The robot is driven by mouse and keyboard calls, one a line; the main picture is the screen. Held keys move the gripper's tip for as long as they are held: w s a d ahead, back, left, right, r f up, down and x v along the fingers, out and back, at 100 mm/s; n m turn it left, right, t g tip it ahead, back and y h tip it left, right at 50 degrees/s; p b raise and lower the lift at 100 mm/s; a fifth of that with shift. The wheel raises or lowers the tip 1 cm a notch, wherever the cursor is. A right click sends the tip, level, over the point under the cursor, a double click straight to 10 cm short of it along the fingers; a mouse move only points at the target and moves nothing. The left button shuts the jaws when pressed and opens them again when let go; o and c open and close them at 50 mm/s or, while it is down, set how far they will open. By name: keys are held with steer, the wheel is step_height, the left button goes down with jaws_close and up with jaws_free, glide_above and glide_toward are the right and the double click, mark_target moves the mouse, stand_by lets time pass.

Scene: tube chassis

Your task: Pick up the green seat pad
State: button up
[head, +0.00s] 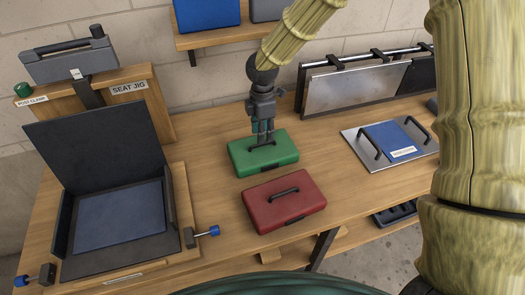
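The green seat pad (275,161) lies flat on the wooden bench, with a dark handle on its top. My gripper (263,140) points down right over the pad, its fingertips at the handle. The fingers look a little apart, one on either side of the handle's middle. The fingers hide part of the handle, so I cannot tell whether they are closed on it. The pad rests on the bench and shows no lift.
A red pad (284,200) with a handle lies just in front. The seat jig (124,214) with a blue pad stands at left. A metal plate (365,167) with two handles and upright panels (352,88) are at right. A shelf (215,36) hangs behind.

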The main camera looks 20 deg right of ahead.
mark_target(263, 150)
steer(key=shift+f+p, duration=0.65)
steer(key=shift+f, duration=1.75)
jaws_close()
